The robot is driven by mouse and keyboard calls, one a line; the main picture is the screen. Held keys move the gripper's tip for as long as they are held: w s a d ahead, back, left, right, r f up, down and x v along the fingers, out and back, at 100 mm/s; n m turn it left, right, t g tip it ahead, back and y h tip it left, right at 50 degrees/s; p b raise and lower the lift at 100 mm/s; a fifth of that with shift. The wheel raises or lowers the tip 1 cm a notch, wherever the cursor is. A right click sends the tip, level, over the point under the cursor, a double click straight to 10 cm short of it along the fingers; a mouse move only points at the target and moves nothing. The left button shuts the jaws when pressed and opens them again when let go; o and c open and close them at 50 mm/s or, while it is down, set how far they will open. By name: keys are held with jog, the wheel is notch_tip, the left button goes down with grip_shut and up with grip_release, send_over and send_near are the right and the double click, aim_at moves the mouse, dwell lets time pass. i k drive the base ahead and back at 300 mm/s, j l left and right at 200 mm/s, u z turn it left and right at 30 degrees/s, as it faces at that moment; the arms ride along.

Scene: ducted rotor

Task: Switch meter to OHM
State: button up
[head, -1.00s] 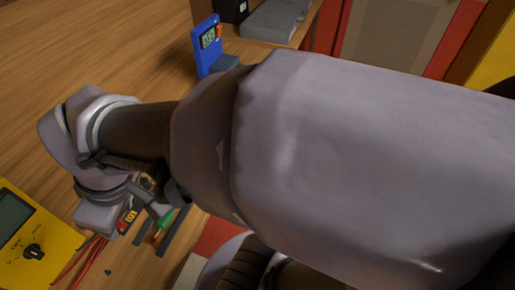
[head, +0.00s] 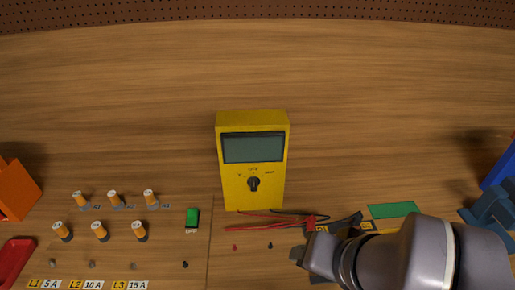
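The yellow meter (head: 236,196) stands upright in the middle of the head view, with a blank grey screen (head: 253,148). Its black dial (head: 253,184) sits below the screen. The small marks around it seem to read V at left, OFF at top and OHM at right, and the dial seems to point up at OFF. My arm comes in from the lower right, and its wrist end is to the right of and below the meter, apart from the dial. My gripper is mostly hidden by the wrist, with only dark grey parts showing beside it.
Red and black leads (head: 262,226) lie in front of the meter. Several orange-topped fuses (head: 100,231) and a green switch (head: 193,216) are at left. An orange bin (head: 14,190) and red tray (head: 14,262) are far left. A blue device (head: 499,170) is far right. Bare wood lies behind the meter.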

aim_at(253, 182)
jog(key=j+z, duration=0.15)
jog(key=j, duration=0.2)
jog(key=k+j+z, duration=0.1)
jog(key=j, duration=0.3)
jog(key=k+j+z, duration=0.15)
jog(key=j, duration=0.2)
jog(key=j+z, duration=0.15)
jog(key=j, duration=0.2)
jog(key=k, duration=0.05)
